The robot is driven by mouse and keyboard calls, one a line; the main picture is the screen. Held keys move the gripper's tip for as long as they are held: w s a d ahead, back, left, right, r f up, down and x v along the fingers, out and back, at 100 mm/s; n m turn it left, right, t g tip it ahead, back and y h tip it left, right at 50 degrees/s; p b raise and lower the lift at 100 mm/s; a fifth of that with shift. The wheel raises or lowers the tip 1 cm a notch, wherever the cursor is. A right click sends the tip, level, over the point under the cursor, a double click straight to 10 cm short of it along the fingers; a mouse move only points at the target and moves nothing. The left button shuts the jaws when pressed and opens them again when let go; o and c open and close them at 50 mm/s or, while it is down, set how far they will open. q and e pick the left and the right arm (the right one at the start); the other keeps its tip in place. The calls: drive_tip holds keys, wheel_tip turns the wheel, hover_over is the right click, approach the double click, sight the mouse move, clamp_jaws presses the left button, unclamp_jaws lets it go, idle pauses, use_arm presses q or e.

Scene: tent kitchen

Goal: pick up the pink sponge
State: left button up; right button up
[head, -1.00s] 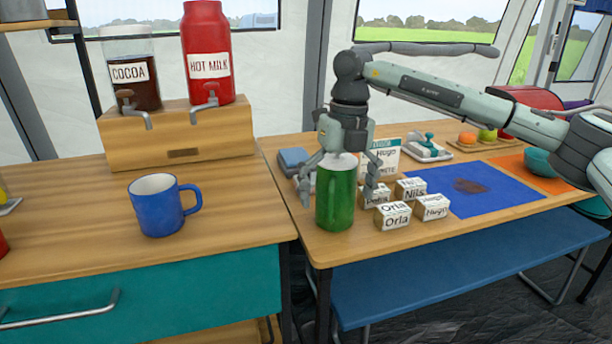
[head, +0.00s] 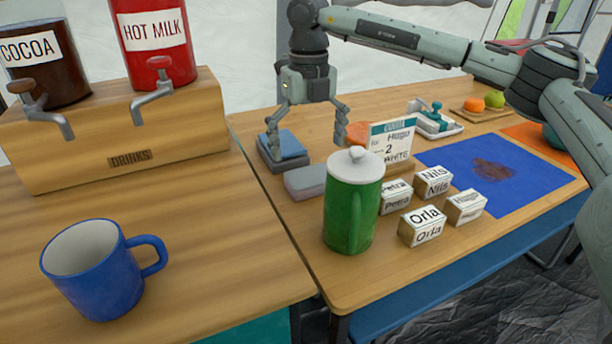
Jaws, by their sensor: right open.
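My right gripper (head: 306,138) is open and empty above the back left of this table, pointing down. Its right finger is close to the left of the salmon-pink object in the picture; I cannot tell the gap in depth. A blue sponge-like block (head: 281,146) is near its left finger. A greyish-pink, flat block (head: 305,182) lies nearer, left of the pot. My left gripper is not in view.
A green lidded pot (head: 352,205) stands in front, with an order card (head: 392,139) and several name blocks (head: 422,227) beside it. A blue mat (head: 520,190) lies to the right. A blue mug (head: 95,270) and a drinks dispenser (head: 120,135) stand on the left counter.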

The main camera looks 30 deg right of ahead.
sight(310, 175)
drive_tip(key=f, duration=0.5)
drive_tip(key=shift+s+d+f, duration=0.1)
drive_tip(key=shift+s+f, duration=0.1)
drive_tip(key=shift+f, duration=0.15)
drive_tip(key=c, duration=0.7)
